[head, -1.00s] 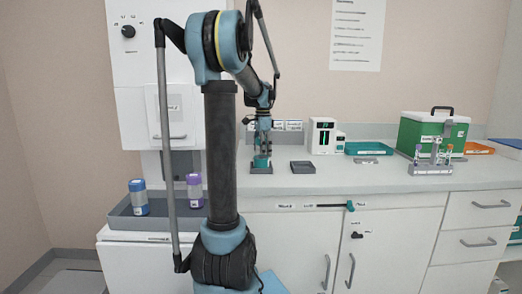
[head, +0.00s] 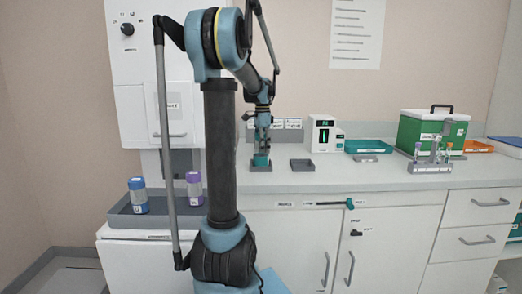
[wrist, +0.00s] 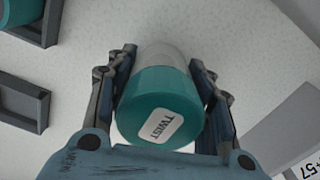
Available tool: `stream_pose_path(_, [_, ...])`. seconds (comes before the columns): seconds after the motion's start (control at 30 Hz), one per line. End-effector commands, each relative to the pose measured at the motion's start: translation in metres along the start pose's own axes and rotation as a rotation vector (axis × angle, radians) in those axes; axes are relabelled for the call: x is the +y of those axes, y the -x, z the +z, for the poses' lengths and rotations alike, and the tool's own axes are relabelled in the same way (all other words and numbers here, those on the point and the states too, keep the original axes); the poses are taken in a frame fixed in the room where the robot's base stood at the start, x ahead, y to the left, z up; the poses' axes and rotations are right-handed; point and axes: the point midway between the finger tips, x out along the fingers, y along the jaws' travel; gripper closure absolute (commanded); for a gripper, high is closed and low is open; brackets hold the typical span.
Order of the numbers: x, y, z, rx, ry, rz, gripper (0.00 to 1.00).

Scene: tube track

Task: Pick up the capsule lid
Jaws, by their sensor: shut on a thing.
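The capsule lid (wrist: 158,103) is a teal cylinder with a white "TWIST" label and a pale grey-white far part. It fills the middle of the wrist view. My gripper (wrist: 160,78) has one finger on each side of it and is shut on it. In the head view my gripper (head: 263,138) points down over the counter, above a teal piece (head: 261,160) in a dark holder. Whether the lid is clear of that piece is hard to tell at this size. A teal piece in a dark holder (wrist: 47,28) also shows at the wrist view's top left.
An empty dark grey tray (head: 302,165) stands just right of the holder. Farther right are a white device (head: 323,134), a teal tray (head: 368,147), a tube rack (head: 430,167) and a green box (head: 432,131). Blue-capped and purple-capped jars stand at left. The counter front is clear.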

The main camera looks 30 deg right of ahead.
Motion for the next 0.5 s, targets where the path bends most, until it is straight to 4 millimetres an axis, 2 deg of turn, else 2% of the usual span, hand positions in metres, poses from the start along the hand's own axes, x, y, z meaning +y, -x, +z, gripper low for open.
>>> stream_pose_path(0.17, [0.000,0.031,0.000,0.000,0.000,0.000,0.80])
stream_pose_path(0.5, [0.000,0.112,0.000,0.000,0.000,0.000,0.80])
